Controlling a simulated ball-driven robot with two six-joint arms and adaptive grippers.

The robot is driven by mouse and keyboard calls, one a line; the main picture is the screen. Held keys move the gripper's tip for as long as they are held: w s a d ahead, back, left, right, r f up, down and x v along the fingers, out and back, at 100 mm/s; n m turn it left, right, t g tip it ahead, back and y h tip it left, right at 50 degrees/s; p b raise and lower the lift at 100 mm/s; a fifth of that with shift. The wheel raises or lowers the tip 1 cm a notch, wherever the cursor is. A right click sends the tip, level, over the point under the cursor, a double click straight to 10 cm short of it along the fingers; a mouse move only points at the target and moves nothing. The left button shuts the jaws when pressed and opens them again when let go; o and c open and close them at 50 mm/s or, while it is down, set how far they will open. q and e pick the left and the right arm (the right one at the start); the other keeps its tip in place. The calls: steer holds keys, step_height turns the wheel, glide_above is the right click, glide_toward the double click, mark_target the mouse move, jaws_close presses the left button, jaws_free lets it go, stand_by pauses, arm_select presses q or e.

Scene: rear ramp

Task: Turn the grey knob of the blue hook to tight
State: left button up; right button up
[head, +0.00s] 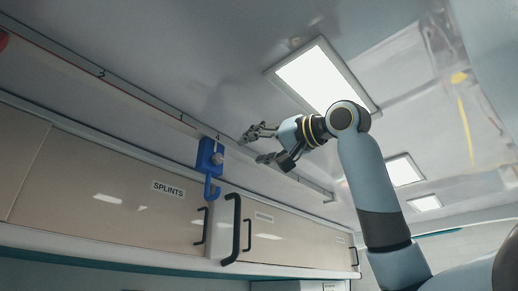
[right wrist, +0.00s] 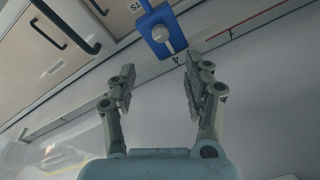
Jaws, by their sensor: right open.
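The blue hook (head: 207,152) hangs on the rail above the cabinet doors, its curved end pointing down. Its round grey knob (head: 217,158) sticks out from the front of the blue body. In the right wrist view the blue hook (right wrist: 151,20) and the grey knob (right wrist: 160,33) show at the top, beyond the fingertips. My right gripper (head: 262,146) is open and empty, to the right of the knob and apart from it. Its two fingers (right wrist: 158,85) are spread in the right wrist view. The left gripper is not in view.
The rail (head: 120,83) runs along the cabinet top, with small numbers on it. Below are cabinet doors, one labelled SPLINTS (head: 168,189), with black handles (head: 231,229) jutting out. A lit ceiling panel (head: 314,77) is above. The space between gripper and knob looks clear.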

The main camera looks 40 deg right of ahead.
steer(key=shift+s, duration=0.25)
stand_by(0.4)
